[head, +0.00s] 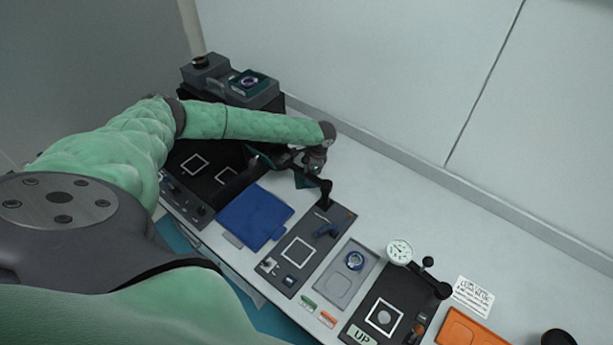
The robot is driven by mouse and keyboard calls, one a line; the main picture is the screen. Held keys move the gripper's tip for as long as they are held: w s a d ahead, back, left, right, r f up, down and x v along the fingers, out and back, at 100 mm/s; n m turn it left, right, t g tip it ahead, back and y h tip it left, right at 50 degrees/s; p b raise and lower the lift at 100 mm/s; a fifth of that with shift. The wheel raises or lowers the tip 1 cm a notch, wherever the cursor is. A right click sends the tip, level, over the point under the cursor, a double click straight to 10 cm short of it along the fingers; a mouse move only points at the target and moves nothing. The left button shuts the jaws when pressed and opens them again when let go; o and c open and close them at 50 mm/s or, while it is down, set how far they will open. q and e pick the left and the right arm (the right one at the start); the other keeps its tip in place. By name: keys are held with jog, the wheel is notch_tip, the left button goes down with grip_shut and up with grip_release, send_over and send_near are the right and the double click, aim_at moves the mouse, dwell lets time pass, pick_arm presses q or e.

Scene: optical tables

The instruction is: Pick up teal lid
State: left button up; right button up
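A dark teal piece, likely the teal lid (304,182), shows just below my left gripper (297,165) in the upper middle of the head view. Another teal patch shows to the left of the gripper, by the black case. Most of the piece is hidden by the gripper and wrist. My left arm reaches across from the left, with its wrist bent down over the bench. The fingers are dark and small here, so I cannot tell whether they are open, or shut on the teal piece. My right gripper is not in view.
A grey box with a teal-framed round part (249,82) stands behind the arm. A blue folder-like panel (254,216), a dark plate with a black post (300,252), a grey tray (346,274) and a dial gauge (399,252) line the bench. The wall closes the back.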

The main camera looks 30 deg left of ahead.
pick_arm(q)
jog(key=c, duration=1)
jog(key=shift+c, duration=0.2)
